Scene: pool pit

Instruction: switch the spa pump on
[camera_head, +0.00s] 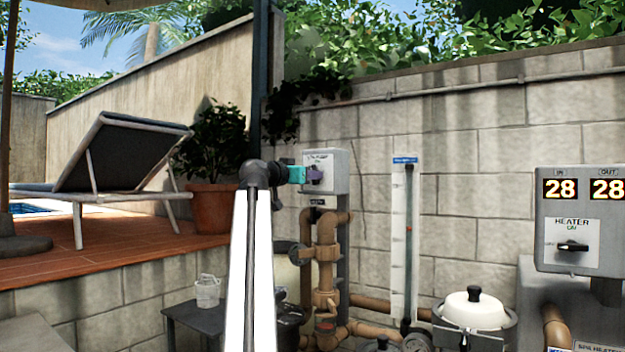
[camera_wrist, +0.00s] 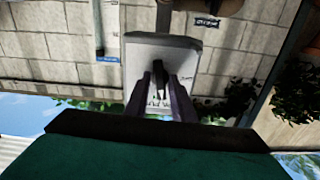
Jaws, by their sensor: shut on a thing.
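The spa pump switch box (camera_head: 341,168) is a grey box on the block wall, with a white label plate partly hidden by my gripper. My gripper (camera_head: 315,175) reaches it from the left, with a teal body and purple fingers at the box's front. In the wrist view, which looks upside down, the box (camera_wrist: 190,46) is in the middle. Its black switch knob (camera_wrist: 158,65) stands between the two fingertips of my gripper (camera_wrist: 159,80). The fingers are shut on the knob. The knob's exact setting is hard to read here.
Brown pipes and valves (camera_head: 326,255) run below the box. A clear flow tube (camera_head: 404,240) stands to its right. A heater panel (camera_head: 583,215) with its own black knob is at far right. A potted plant (camera_head: 213,205) and lounger (camera_head: 110,155) are left, on the deck.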

